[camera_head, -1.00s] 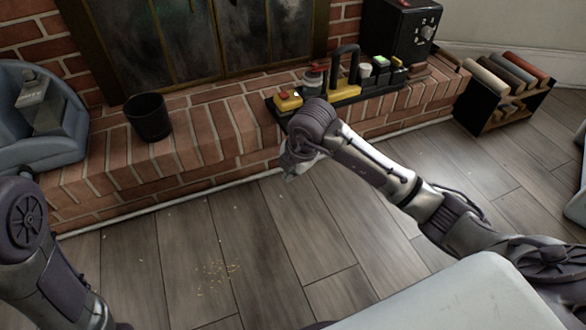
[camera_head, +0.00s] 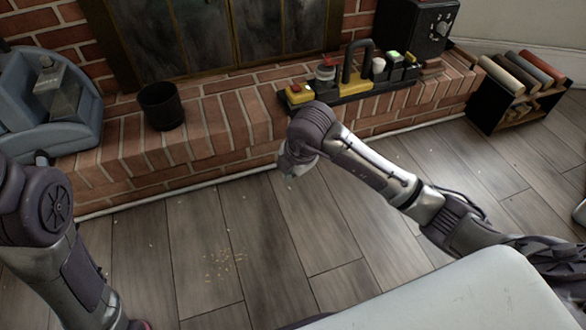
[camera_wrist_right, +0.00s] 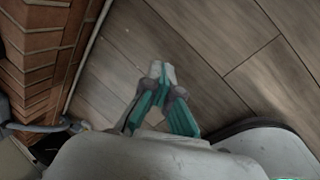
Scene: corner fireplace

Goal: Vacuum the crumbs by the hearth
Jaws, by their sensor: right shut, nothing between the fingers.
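The crumbs (camera_head: 222,262) lie as a loose scatter of small tan specks on the wood floor in front of the brick hearth (camera_head: 215,115). My right gripper (camera_head: 289,178) points down over the floor near the hearth's front edge, to the right of and behind the crumbs. In the right wrist view its teal-sided fingers (camera_wrist_right: 161,75) meet at the tips with nothing between them. My left arm fills the lower left, but I cannot make out its gripper. I cannot tell for sure which thing is the vacuum.
A black cup (camera_head: 160,107) and a black tray (camera_head: 352,92) with yellow parts and a tall black handle stand on the hearth. A black box (camera_head: 415,28) stands behind.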

